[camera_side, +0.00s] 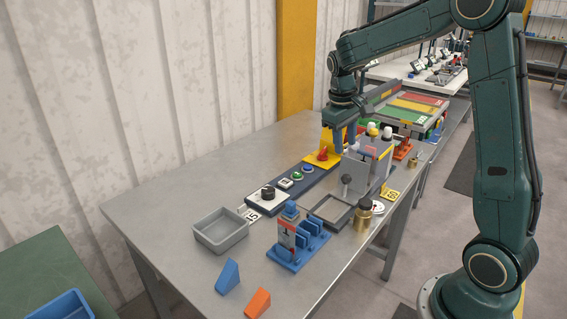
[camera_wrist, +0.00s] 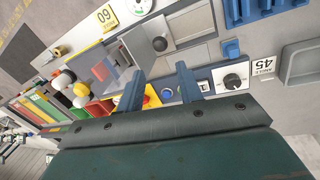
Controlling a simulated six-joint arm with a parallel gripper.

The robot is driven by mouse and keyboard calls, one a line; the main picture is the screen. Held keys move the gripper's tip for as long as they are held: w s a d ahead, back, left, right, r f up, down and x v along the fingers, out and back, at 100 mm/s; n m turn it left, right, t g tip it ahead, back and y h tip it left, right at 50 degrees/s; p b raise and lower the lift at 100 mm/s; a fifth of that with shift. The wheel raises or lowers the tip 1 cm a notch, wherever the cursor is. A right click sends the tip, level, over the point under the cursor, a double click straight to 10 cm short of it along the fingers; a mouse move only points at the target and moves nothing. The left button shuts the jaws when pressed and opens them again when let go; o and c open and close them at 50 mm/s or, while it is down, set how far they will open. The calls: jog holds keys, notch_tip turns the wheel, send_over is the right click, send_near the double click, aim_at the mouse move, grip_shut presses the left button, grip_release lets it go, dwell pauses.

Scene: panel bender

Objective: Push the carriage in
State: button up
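A grey bender block (camera_side: 368,172) stands on the metal table, right of a dark control strip. A dark ball knob (camera_side: 346,180) sits at its near side; the knob also shows in the wrist view (camera_wrist: 160,44). A flat grey frame (camera_side: 331,209) lies in front of it. I cannot tell for certain which part is the carriage. My gripper (camera_side: 338,150) is above the table, beside the far left of the bender. In the wrist view its two blue fingers (camera_wrist: 160,80) are apart with nothing held between them. The fingers hide part of the control strip.
A red knob on a yellow plate (camera_side: 322,154) is close by the fingers. A control box with a black dial (camera_side: 268,198), a grey bin (camera_side: 221,230), a blue rack (camera_side: 298,243) and a brass cylinder (camera_side: 363,217) stand nearby. The table's left side is clear.

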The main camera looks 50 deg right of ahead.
jog(key=shift+r, duration=0.1)
jog(key=shift+c, duration=0.3)
jog(key=c, duration=0.7)
jog(key=a+f+n, duration=0.1)
jog(key=n, duration=0.1)
jog(key=w+a+f+n+h, duration=0.1)
jog(key=n, duration=0.2)
jog(key=a+f+n+h, duration=0.1)
jog(key=f+n, duration=0.1)
jog(key=shift+w+n, duration=0.3)
jog(key=shift+w, duration=0.1)
grip_shut()
jog(key=a+n+h, duration=0.1)
jog(key=n, duration=0.3)
jog(key=w+a+f+n+h, duration=0.1)
jog(key=a+n+h, duration=0.1)
jog(key=n, duration=0.2)
jog(key=a+f+n+h, duration=0.1)
jog(key=n, duration=0.3)
jog(key=shift+w+a+f+n+h, duration=0.2)
jog(key=shift+n+h, duration=0.1)
jog(key=shift+h, duration=0.1)
